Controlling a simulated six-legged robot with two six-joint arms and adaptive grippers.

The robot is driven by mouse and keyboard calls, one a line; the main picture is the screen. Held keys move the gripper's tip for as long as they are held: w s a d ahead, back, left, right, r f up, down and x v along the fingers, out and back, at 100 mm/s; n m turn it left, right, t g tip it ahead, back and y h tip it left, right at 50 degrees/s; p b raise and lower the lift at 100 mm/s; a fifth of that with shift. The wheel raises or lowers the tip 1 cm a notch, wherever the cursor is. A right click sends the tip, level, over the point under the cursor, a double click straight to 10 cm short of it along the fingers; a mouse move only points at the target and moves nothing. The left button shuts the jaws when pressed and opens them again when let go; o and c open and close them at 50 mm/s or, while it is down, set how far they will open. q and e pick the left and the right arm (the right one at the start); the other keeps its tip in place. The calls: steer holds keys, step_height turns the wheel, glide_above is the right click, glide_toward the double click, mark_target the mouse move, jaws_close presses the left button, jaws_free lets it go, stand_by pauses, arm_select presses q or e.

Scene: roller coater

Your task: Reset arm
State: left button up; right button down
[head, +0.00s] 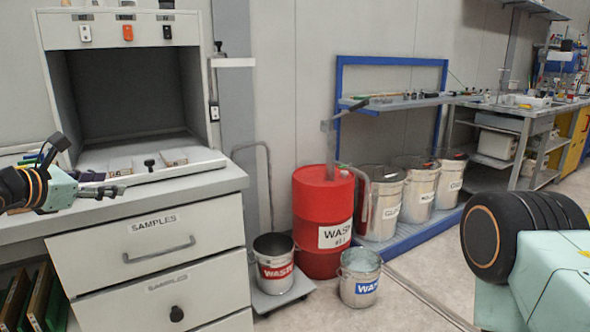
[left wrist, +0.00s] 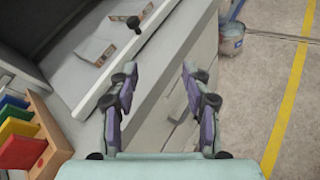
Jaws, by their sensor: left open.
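My left gripper (head: 112,190) reaches in from the left in the head view, over the counter in front of the grey booth. In the left wrist view its two fingers (left wrist: 160,100) stand apart with nothing between them, above the counter's front edge. My right arm shows at the lower right of the head view as a dark round joint and a pale green link. My right gripper is not in view.
The open booth (head: 125,100) stands on a counter with a "SAMPLES" drawer (head: 150,245). A red waste drum (head: 320,225), a waste bucket (head: 277,265) and a water bucket (head: 360,275) stand right of it. Floor at front right is clear.

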arm_select(q)
steer(key=s+d+f+m+g+y, duration=0.35)
steer(key=s+f+m, duration=0.45)
steer(key=f, duration=0.5)
steer(key=s+d+f+m+g+y, duration=0.2)
steer(key=s+f+m+g, duration=0.2)
steer(key=s+f+m, duration=0.55)
steer(key=s+d+f+m+g, duration=0.2)
steer(key=s+f, duration=0.4)
steer(key=s, duration=0.3)
steer(key=s+d+f+m+g+h, duration=0.1)
steer(key=s+d+f+m+g, duration=0.1)
steer(key=s+d+f+m, duration=0.3)
steer(key=s+d+f+m+g+p, duration=0.1)
steer(key=s+d+f+m, duration=0.3)
steer(key=s, duration=1)
step_height(320, 180, down, 3)
steer(key=shift+f+g+h, duration=0.1)
steer(key=shift+g+h, duration=0.25)
steer(key=shift+g, duration=0.1)
